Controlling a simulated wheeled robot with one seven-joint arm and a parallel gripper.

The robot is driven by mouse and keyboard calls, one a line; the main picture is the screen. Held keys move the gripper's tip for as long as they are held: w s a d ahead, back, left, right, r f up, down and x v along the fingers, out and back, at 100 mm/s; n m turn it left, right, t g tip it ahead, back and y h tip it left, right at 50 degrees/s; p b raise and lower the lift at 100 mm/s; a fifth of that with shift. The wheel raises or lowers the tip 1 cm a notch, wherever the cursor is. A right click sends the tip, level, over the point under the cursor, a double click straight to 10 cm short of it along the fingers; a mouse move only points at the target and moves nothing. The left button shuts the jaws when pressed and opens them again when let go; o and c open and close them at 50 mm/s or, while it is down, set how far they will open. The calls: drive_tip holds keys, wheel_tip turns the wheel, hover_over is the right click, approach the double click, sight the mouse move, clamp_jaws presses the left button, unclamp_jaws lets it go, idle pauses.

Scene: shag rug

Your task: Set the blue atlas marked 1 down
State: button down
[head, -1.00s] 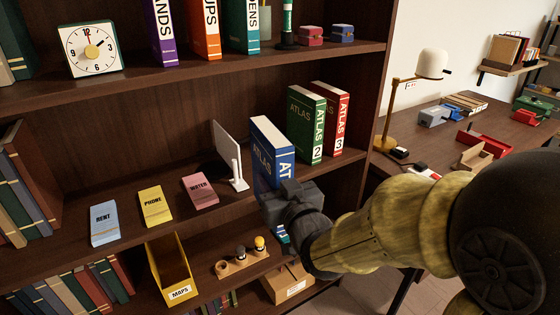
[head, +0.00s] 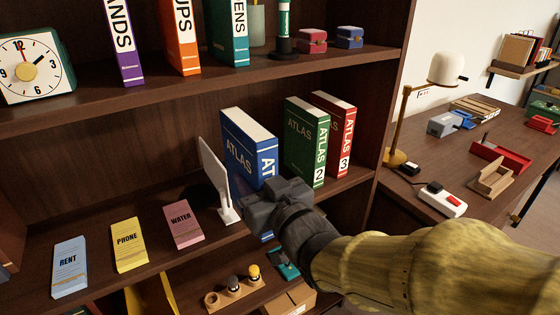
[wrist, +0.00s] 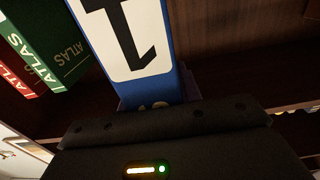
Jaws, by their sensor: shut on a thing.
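The blue atlas (head: 240,143) stands roughly upright between the white bookend (head: 212,172) and the green atlas marked 2 (head: 303,138). The red atlas marked 3 (head: 340,130) stands right of the green one. My gripper (head: 278,203) is shut on the lower spine of the blue atlas. In the wrist view, the blue atlas (wrist: 178,75) shows its white label with an upside-down 1 just beyond my gripper (wrist: 160,118). My gripper hides the atlas's lower part in the head view, so I cannot tell whether its bottom touches the shelf.
Blue, yellow and pink pads (head: 126,245) lie on the shelf to the left. The upper shelf (head: 150,95) holds books and a clock (head: 35,67). A bookcase side panel (head: 395,100) stands to the right, with a desk and lamp (head: 446,70) beyond.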

drive_tip(key=shift+r, duration=0.15)
drive_tip(key=w+d+p, duration=0.1)
drive_tip(key=w+p, duration=0.6)
drive_tip(key=p, duration=0.4)
drive_tip(key=shift+w+d+r+p, duration=0.15)
drive_tip(key=shift+w+r+p, duration=0.15)
drive_tip(key=shift+w+p, duration=0.1)
drive_tip(key=p, duration=0.3)
drive_tip(key=shift+w+d+f+p, duration=0.1)
drive_tip(key=shift+w+d+p, duration=0.05)
drive_tip(key=shift+w+p, duration=0.15)
drive_tip(key=w+d+f+p, duration=0.1)
drive_tip(key=w+d+f, duration=0.1)
drive_tip(key=w, duration=0.9)
drive_tip(key=shift+f, duration=0.8)
